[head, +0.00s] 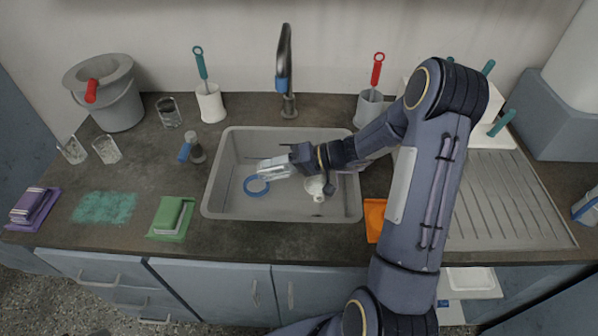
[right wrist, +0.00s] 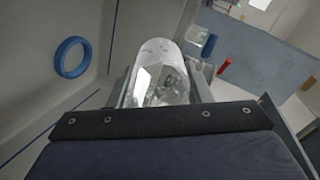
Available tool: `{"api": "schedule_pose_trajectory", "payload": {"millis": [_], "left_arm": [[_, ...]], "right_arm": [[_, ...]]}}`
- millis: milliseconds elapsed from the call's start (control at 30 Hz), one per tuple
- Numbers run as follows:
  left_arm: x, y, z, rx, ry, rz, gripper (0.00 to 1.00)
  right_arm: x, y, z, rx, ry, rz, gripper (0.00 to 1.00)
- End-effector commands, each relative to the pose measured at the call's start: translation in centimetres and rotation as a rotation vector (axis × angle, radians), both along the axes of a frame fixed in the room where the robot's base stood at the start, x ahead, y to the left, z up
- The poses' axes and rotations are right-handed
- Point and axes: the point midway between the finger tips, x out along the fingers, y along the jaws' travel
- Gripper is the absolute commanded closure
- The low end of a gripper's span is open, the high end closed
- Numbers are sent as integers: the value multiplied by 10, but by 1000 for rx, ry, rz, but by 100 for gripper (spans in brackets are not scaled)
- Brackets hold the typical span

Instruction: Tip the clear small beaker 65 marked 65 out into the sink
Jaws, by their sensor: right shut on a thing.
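My right gripper (head: 282,166) is over the sink (head: 230,207), shut on a clear small beaker (head: 268,170). The beaker seems tipped onto its side, pointing left in the head view. In the right wrist view the beaker (right wrist: 163,62) sits between the fingers, its glass showing pale reflections. I cannot read a marking on it or see any liquid. My left gripper is not in view.
A blue ring (head: 256,186) and a white object (head: 318,188) are in the sink. The tap (head: 284,75) stands behind it. Several other clear glasses (head: 168,112) stand left, near a grey bucket (head: 118,105). A ribbed drainboard (head: 505,205) lies right.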

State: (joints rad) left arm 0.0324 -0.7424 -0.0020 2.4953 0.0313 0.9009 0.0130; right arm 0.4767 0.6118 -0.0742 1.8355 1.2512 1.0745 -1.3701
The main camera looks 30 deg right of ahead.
Motion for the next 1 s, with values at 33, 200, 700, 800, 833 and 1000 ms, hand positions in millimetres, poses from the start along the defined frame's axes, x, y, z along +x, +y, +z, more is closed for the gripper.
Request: {"api": "schedule_pose_trajectory", "payload": {"millis": [33, 200, 700, 800, 833, 1000], "left_arm": [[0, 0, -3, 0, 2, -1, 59], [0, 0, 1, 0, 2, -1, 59], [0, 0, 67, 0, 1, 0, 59], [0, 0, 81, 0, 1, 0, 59], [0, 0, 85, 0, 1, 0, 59], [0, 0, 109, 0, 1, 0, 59]], "right_arm": [[0, 0, -3, -6, 2, 0, 83], [1, 2, -3, -78, 45, 1, 83], [6, 11, -16, -510, 310, 4, 83], [9, 16, -19, -562, 343, 6, 83], [10, 18, -20, -578, 352, 6, 83], [14, 25, -24, -658, 402, 5, 83]]}}
